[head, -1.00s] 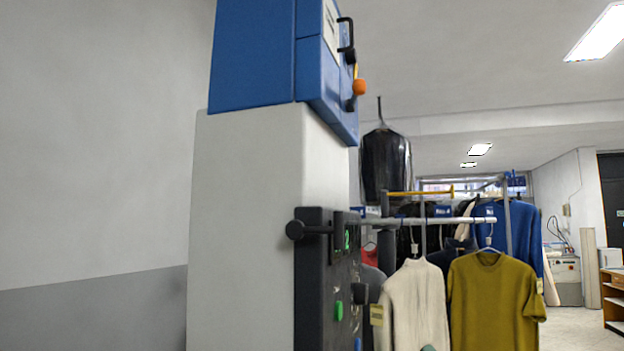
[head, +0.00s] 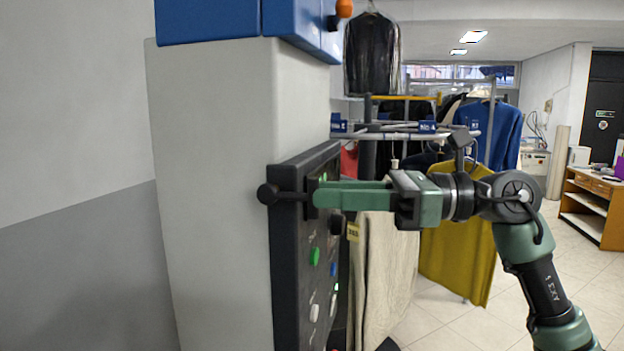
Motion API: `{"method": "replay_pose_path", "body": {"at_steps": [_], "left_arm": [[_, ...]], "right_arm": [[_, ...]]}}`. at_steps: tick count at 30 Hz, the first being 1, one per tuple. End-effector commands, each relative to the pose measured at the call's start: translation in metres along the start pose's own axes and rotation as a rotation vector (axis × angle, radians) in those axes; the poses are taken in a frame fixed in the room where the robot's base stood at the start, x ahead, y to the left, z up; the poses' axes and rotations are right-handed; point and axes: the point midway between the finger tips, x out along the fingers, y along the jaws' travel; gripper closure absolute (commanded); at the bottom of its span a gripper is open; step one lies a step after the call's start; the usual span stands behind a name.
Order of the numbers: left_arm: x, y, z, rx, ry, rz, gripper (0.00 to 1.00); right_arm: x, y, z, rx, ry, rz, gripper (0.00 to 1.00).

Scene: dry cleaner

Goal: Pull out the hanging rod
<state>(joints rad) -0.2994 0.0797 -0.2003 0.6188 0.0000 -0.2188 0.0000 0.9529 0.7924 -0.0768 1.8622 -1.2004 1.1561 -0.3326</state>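A pale metal hanging rod (head: 405,136) runs across behind the dark control panel, with garments hung along it. A short black bar with a round knob (head: 268,194) crosses the panel's upper left edge. My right gripper (head: 318,192) reaches in from the right, with its two green fingers pointing left at the panel's upper part. The fingertips line up with the right end of the black bar; whether they touch or grip it I cannot tell. The fingers overlap in view, so their gap is unclear. My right arm hides part of the garments. My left gripper is out of view.
The dark panel (head: 289,250) with coloured buttons is on a grey column (head: 215,190) under a blue cabinet (head: 208,18). An olive shirt (head: 455,260) and a cream garment (head: 385,265) hang close behind my gripper. A wooden shelf unit (head: 597,205) stands far right. Floor shows between.

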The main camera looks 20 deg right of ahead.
Motion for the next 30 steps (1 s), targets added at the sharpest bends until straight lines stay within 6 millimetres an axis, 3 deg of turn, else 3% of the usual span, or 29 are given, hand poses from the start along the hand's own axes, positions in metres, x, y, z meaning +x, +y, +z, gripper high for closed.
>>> {"method": "replay_pose_path", "body": {"at_steps": [6,16,19,30], "left_arm": [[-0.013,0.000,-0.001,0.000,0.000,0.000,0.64],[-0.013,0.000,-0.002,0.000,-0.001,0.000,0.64],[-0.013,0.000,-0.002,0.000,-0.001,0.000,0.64],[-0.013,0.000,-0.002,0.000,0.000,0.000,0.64]], "right_arm": [[0.026,0.001,0.002,0.001,-0.001,0.002,0.75],[0.030,0.001,0.000,0.001,-0.001,0.001,0.75],[0.030,0.001,0.000,0.001,-0.001,0.001,1.00],[0.030,0.001,0.000,0.002,-0.001,0.002,1.00]]}}
